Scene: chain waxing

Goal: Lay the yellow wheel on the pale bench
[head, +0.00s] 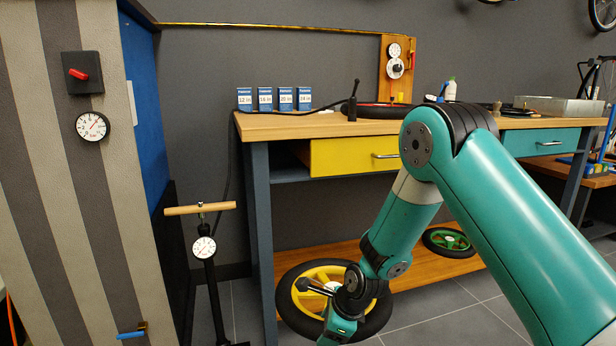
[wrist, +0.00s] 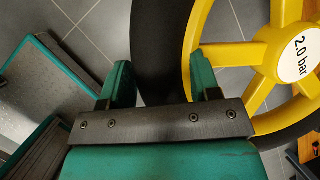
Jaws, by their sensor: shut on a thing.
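The yellow wheel (head: 322,270) has a black tyre and yellow spokes. It is in front of the bench's lower shelf in the head view, low down, with my wrist covering part of it. In the wrist view the yellow wheel (wrist: 258,52) fills the right side, and its hub reads "2.0 bar". My gripper (wrist: 163,78) is shut on its tyre, with one finger on each side. The fingertips are hidden in the head view. The pale bench (head: 275,127) has a light wooden top, well above the wheel, and a yellow drawer under it.
Several blue boxes (head: 264,99) and a dark upright tool stand on the bench's left part; a red-rimmed wheel (head: 378,111) lies behind my arm. A green wheel (head: 448,241) lies on the lower shelf. A floor pump (head: 205,250) stands left of the bench.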

